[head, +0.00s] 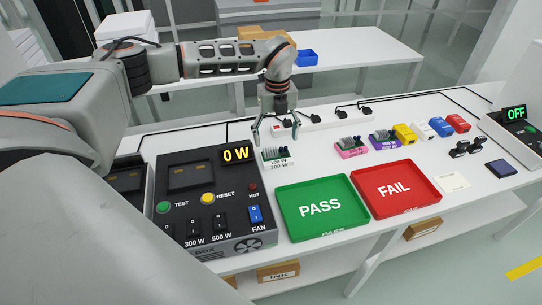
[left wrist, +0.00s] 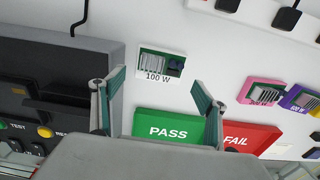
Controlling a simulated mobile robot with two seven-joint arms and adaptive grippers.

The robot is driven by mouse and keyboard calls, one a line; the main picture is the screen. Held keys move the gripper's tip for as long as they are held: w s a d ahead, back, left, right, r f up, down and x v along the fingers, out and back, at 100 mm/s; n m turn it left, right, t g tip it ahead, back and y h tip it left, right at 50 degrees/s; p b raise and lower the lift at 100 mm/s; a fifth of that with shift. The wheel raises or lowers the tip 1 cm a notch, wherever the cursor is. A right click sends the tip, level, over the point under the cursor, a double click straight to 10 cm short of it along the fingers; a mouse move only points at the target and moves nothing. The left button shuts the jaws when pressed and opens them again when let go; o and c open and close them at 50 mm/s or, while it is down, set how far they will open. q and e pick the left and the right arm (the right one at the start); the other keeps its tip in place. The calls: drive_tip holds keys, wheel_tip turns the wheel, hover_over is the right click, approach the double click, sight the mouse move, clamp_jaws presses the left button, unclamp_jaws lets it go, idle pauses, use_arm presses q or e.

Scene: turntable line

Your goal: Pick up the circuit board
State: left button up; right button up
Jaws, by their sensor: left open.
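A small circuit board with a grey finned block stands in a white holder marked 100 W (head: 277,157), on the table behind the green PASS tray. It also shows in the left wrist view (left wrist: 161,63). My left gripper (head: 281,138) is above it, fingers pointing down, open and empty. In the left wrist view the fingertips (left wrist: 158,82) are spread to either side of the board, apart from it. Similar boards stand to the right in a pink holder (head: 350,148) and a purple holder (head: 383,141). My right gripper is not in view.
The green PASS tray (head: 290,222) and red FAIL tray (head: 432,204) are empty. A dark test box (head: 180,236) reading 0 W stands left of the board. A power strip (head: 320,119) with plugs runs behind. Yellow, white, blue and red blocks stand farther right.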

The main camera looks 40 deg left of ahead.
sight(276, 156)
use_arm(q)
wheel_tip(276, 156, down, 7)
drive_tip(key=shift+f, duration=0.2)
drive_tip(key=shift+d, duration=0.1)
drive_tip(key=c, duration=0.9)
